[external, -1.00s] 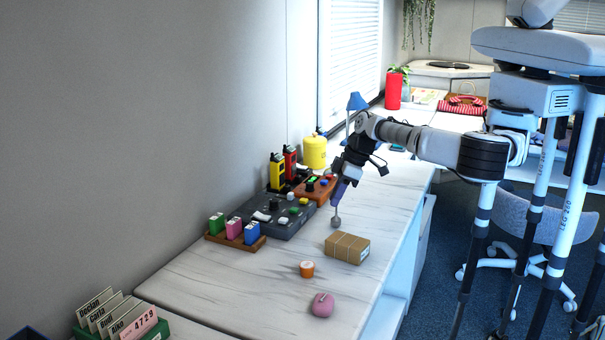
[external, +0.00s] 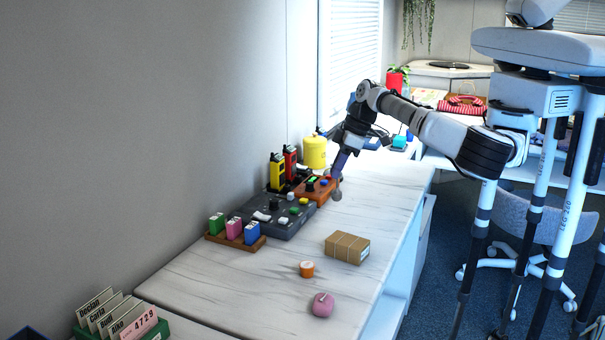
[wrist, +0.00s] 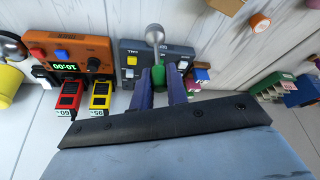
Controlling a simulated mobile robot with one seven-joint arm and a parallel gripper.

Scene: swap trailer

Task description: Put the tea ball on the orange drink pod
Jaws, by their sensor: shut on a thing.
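The tea ball (external: 336,195) is a small grey metal ball on a thin stem, hanging below my gripper (external: 345,165). In the wrist view the ball (wrist: 155,34) sticks out beyond the gripper's fingers (wrist: 160,80), which are shut on its stem end. The tea ball is in the air, apart from the worktop. The orange drink pod (external: 307,269) is a short orange cup with a pale top, standing upright on the worktop, nearer the camera than the tea ball. It also shows at the upper right of the wrist view (wrist: 259,23). Nothing rests on its top.
A cardboard box (external: 347,248) lies between my gripper and the pod. Along the wall stand a grey control panel (external: 279,215), an orange timer box (external: 316,190), radios (external: 277,171) and a block rack (external: 235,239). The worktop (external: 225,290) left of the pod is clear.

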